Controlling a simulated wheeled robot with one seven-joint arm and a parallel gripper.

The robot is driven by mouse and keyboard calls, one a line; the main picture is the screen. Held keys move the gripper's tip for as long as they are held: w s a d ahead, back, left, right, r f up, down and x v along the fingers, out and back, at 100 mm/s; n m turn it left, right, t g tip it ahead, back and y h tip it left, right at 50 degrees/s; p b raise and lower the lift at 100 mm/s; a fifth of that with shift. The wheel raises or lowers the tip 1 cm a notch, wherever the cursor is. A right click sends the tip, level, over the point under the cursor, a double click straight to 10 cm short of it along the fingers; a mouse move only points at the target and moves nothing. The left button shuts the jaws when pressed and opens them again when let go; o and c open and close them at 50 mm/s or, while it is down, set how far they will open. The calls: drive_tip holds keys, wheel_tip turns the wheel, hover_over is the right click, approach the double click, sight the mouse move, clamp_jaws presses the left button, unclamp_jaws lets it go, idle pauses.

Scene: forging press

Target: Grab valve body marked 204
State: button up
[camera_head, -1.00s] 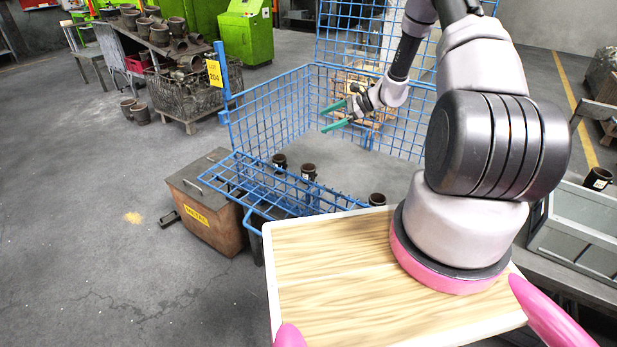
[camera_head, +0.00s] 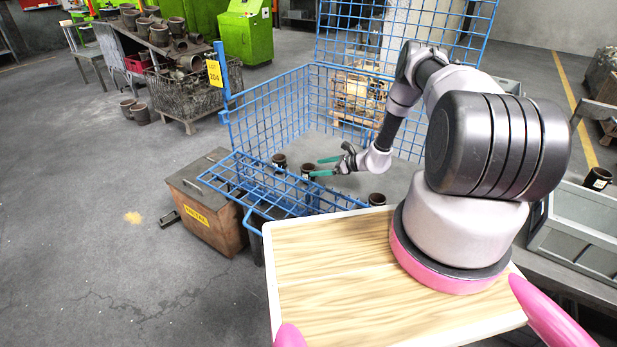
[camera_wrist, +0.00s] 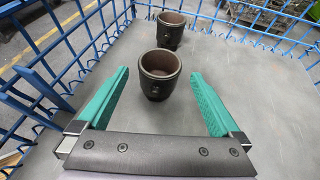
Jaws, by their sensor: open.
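In the wrist view a dark brown, cup-like valve body (camera_wrist: 160,73) stands upright on the grey floor of the blue cage. It sits ahead of and between the green fingers of my gripper (camera_wrist: 160,90). A second valve body (camera_wrist: 171,30) stands behind it. In the head view my gripper (camera_head: 324,166) is open, with its fingers close to the middle valve body (camera_head: 308,171). Another valve body (camera_head: 279,160) stands to its left, and one (camera_head: 377,199) nearer the front right. No number is readable on any of them. A yellow sign (camera_head: 214,74) reads "LOT 204".
Blue wire mesh walls (camera_head: 268,108) surround the valve bodies, with a folded-down front panel (camera_head: 270,187). A brown metal box (camera_head: 207,205) stands left of the cage. Another dark part (camera_head: 597,178) is at the far right, by a grey crate (camera_head: 585,228).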

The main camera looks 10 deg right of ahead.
sight(302, 168)
drive_tip(key=x, duration=0.5)
drive_tip(key=shift+w+a, duration=0.1)
drive_tip(key=shift+a, duration=0.1)
drive_tip(key=c, duration=1.5)
clamp_jaws()
drive_tip(key=shift+r, duration=0.1)
